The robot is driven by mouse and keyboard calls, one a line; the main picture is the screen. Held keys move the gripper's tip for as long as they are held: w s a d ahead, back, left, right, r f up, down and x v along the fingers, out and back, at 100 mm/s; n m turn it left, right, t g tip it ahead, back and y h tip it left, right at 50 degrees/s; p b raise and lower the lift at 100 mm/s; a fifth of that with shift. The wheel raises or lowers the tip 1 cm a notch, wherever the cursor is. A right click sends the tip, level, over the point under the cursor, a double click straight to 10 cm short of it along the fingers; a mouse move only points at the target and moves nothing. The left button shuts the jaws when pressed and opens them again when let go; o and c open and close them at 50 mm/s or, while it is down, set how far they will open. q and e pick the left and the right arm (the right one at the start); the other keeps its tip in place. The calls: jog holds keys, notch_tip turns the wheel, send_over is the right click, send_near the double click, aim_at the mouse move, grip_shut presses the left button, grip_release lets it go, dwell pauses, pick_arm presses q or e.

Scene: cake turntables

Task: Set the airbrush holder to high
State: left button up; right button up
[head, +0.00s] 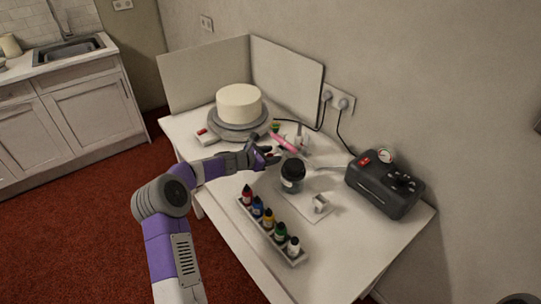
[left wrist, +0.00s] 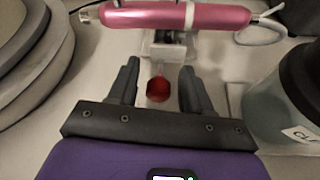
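A pink airbrush (head: 284,144) lies across the small pale airbrush holder on the table; in the left wrist view the airbrush (left wrist: 175,15) spans the top. The holder (left wrist: 168,48) shows below it as a clear bracket. A round red knob (left wrist: 159,89) sits in front of the holder. My left gripper (head: 270,155) is low over the table beside the airbrush. In the left wrist view its fingers (left wrist: 160,73) are spread on either side of the red knob, with a visible gap. Which setting the holder has cannot be read.
A white cake (head: 239,104) stands on a grey turntable (head: 236,132) behind left. A dark jar (head: 292,174) is close right of my gripper. Panels close the back.

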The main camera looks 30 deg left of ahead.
pick_arm(q)
grip_shut()
jog(key=shift+w+r+p, duration=0.1)
jog(key=shift+r+p, duration=0.6)
jog(key=shift+r, duration=0.15)
notch_tip(320, 180, up, 3)
jog(key=shift+r+p, duration=0.15)
jog(key=shift+p, duration=1.05)
jog(key=shift+r, duration=0.1)
jog(key=shift+o, duration=0.2)
grip_release()
jog(key=shift+o, duration=0.4)
